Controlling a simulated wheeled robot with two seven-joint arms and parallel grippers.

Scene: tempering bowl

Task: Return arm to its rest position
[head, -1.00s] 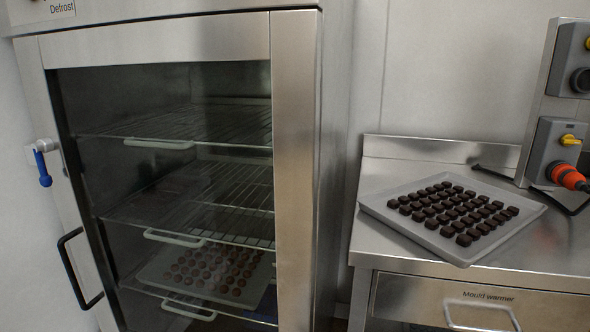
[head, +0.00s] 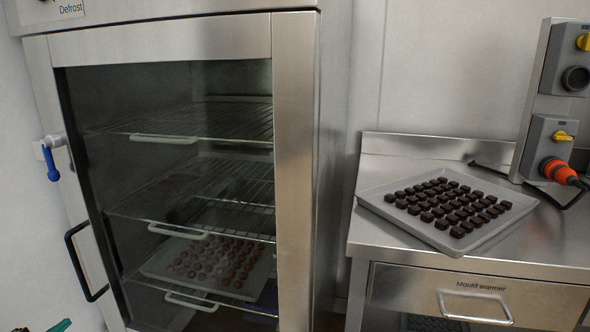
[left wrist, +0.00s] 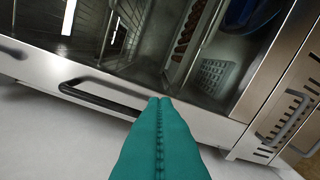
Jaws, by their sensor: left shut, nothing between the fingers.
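My left gripper shows in the left wrist view (left wrist: 160,102) as two teal fingers pressed together with nothing between them. Its tips appear in front of the cabinet's black door handle (left wrist: 95,97); I cannot tell the gap. In the head view only a small teal piece of it (head: 58,326) shows at the bottom left edge. The right gripper is in neither view. The steel cabinet (head: 292,160) has its glass door closed, with the black handle (head: 80,262) on the left.
Inside the cabinet are wire racks and a tray of round brown chocolates (head: 160,265). A grey tray (head: 385,222) of dark square chocolates sits on the steel counter (head: 545,240) at right. A control box (head: 552,145) with an orange plug (head: 558,171) stands behind it.

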